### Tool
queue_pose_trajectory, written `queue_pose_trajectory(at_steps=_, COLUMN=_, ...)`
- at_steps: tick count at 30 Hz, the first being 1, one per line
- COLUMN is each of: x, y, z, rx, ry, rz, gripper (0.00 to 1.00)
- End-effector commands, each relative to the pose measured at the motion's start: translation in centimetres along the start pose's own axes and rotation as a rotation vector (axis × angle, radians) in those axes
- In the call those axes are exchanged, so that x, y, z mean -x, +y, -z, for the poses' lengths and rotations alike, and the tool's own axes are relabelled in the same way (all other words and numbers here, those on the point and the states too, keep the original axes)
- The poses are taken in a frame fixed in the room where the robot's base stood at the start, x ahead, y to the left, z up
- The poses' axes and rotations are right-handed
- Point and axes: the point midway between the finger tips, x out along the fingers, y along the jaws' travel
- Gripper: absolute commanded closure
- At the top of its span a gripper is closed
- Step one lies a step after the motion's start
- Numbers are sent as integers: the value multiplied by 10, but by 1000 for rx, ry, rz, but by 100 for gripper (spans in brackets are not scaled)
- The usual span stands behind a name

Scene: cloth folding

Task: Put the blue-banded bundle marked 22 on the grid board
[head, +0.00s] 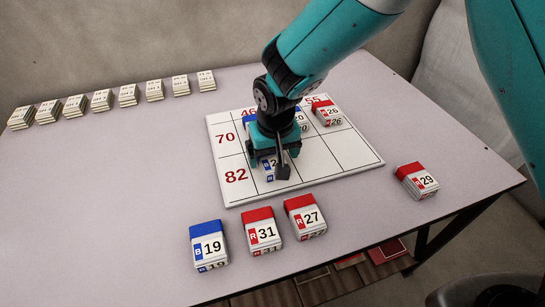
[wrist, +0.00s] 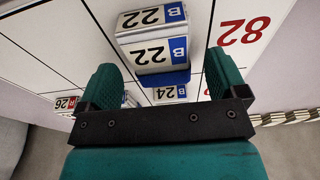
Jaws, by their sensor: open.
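The blue-banded bundle marked 22 (wrist: 153,50) lies on the white grid board (head: 345,160), in the cell beside the red 82. In the head view, my gripper mostly hides this bundle (head: 268,174). My gripper (head: 273,160) is open just above it. In the wrist view, the fingers of my gripper (wrist: 163,78) stand on either side of the bundle's blue end, with gaps visible on both sides. The fingers do not appear to touch it.
Bundle 24 (wrist: 170,94) lies beyond bundle 22. Blue-banded bundle 20 (head: 301,119) and red-banded bundle 26 (head: 327,113) are on the board. Bundles 19 (head: 208,247), 31 (head: 263,233), 27 (head: 307,217) and 29 (head: 418,181) lie off it. Several white stacks (head: 128,95) line the back left.

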Motion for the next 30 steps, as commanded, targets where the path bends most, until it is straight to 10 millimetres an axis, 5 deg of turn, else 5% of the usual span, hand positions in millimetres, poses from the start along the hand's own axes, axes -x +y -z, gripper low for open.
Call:
queue_pose_trajectory(at_steps=12, x=86, y=0, z=0, rx=0, ry=2, rz=1, gripper=9)
queue_pose_trajectory(at_steps=23, x=104, y=3, z=-2, rx=3, ry=-2, rz=5, gripper=9)
queue_pose_trajectory(at_steps=26, x=124, y=15, z=-15, rx=20, ry=-7, rz=38, gripper=9)
queue_pose_trajectory(at_steps=30, x=173, y=45, z=-62, rx=86, ry=-20, rz=133, gripper=9)
